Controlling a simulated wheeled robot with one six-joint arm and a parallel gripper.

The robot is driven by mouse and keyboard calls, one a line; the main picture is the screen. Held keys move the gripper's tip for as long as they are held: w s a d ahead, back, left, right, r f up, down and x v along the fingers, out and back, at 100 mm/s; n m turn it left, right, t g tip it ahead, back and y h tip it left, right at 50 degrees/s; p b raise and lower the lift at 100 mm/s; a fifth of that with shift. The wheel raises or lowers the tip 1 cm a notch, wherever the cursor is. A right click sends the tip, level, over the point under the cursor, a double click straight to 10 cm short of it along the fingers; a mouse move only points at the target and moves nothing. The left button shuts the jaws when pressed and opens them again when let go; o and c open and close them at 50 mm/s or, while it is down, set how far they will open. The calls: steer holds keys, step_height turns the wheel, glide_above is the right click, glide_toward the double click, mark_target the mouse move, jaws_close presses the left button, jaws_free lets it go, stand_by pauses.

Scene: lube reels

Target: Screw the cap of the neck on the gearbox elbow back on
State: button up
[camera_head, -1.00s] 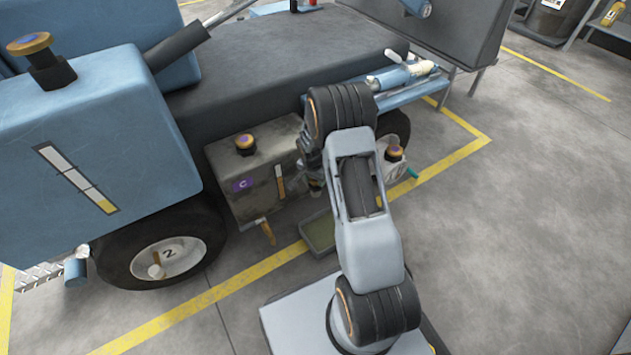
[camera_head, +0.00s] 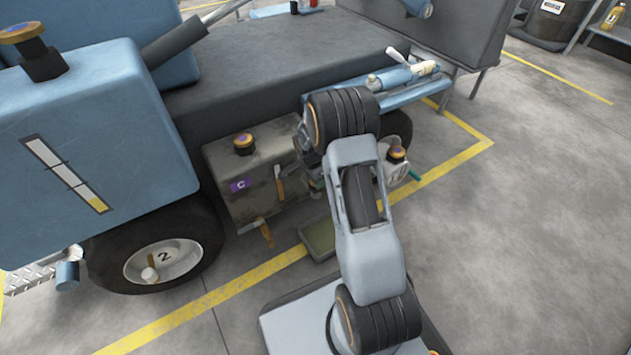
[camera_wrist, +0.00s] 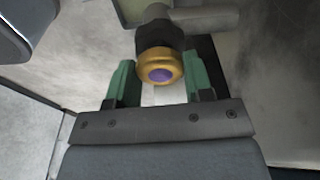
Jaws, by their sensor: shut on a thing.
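In the wrist view, a gold cap (camera_wrist: 160,68) with a purple centre sits between the two green fingers of my gripper (camera_wrist: 161,76), which is shut on it. A black neck (camera_wrist: 155,38) is right behind the cap, with a grey pipe (camera_wrist: 205,19) beside it. The cap looks lined up with the neck, but how far it is screwed on cannot be told. In the head view my arm hides the gripper and the held cap.
A worn tank (camera_head: 225,205) with a purple C label carries another gold cap (camera_head: 243,143). One more gold cap (camera_head: 396,154) shows right of my arm. A shallow tray (camera_head: 318,238) lies on the floor. A wheel (camera_head: 150,268) and blue body (camera_head: 100,140) stand left. Floor at right is clear.

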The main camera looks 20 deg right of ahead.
steer(key=shift+m, duration=1)
steer(key=shift+b, duration=0.3)
steer(key=shift+w+f+m+g+b, duration=0.15)
steer(key=shift+m+g+b, duration=0.35)
steer(key=shift+m, duration=0.6)
steer(key=m, duration=0.2)
steer(key=shift+r+m, duration=0.2)
steer(key=shift+m, duration=0.2)
steer(key=shift+c, duration=0.3)
steer(key=shift+m+y, duration=0.3)
steer(key=shift+m, duration=0.8)
jaws_close()
steer(key=m, duration=0.3)
steer(key=shift+d+g, duration=0.15)
steer(key=shift+g, duration=0.15)
